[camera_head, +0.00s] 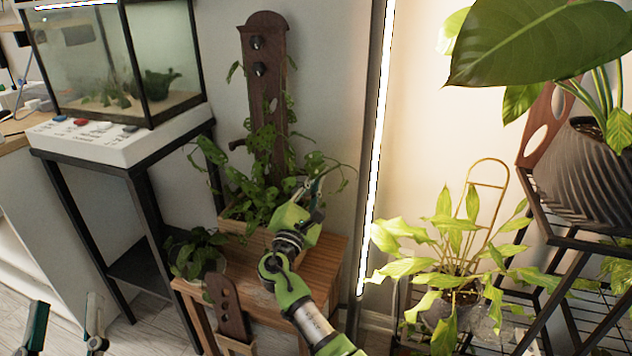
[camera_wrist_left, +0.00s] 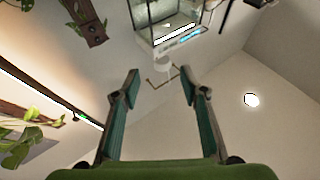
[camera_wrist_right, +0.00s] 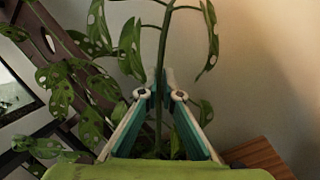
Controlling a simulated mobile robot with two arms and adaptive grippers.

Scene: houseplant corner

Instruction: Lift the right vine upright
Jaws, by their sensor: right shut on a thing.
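The right vine (camera_head: 335,168) is a thin green stem with holed leaves, at the right side of the wooden planter (camera_head: 262,240). My right gripper (camera_head: 314,188) is shut on its stem; in the right wrist view the stem (camera_wrist_right: 163,60) rises between the closed fingertips (camera_wrist_right: 160,92). The vine's base is hidden behind the gripper and foliage. A brown upright board (camera_head: 278,100) with dark knobs stands behind the planter, with other vine leaves around it. My left gripper (camera_head: 65,310) is open and empty at the lower left; its fingers are wide apart in the left wrist view (camera_wrist_left: 161,88).
The planter stands on a wooden stool (camera_head: 325,265) beside a small potted plant (camera_head: 195,252). A glass tank (camera_head: 120,60) on a black stand is left. A bright vertical light (camera_head: 376,150) and a yellow-green plant (camera_head: 450,245) are right. Bare wall lies between board and light.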

